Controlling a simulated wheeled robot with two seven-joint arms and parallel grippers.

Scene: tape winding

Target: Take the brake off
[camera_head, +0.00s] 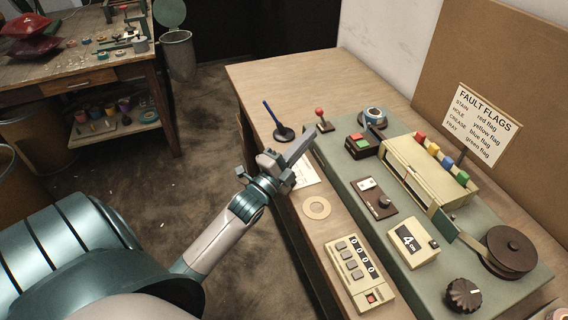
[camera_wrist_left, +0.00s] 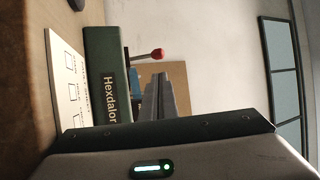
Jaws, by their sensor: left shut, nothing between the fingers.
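A small lever with a red ball knob (camera_head: 321,114) stands upright on a dark base at the far end of the bench, and I take it to be the brake. Its red knob (camera_wrist_left: 152,54) also shows in the left wrist view, just beyond my fingers. My left gripper (camera_head: 308,135) is shut and empty, above the bench's near edge, nearer to me than the lever and apart from it. Its fingers (camera_wrist_left: 160,92) show pressed together in the left wrist view. My right gripper is in neither view.
A blue pen stands in a black holder (camera_head: 283,134) left of the lever. The green machine bed (camera_head: 345,160) carries a button box, a flag box (camera_head: 430,170) and a tape reel (camera_head: 510,250). A checklist sheet (camera_head: 305,175), a ring and a counter lie along the near side.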

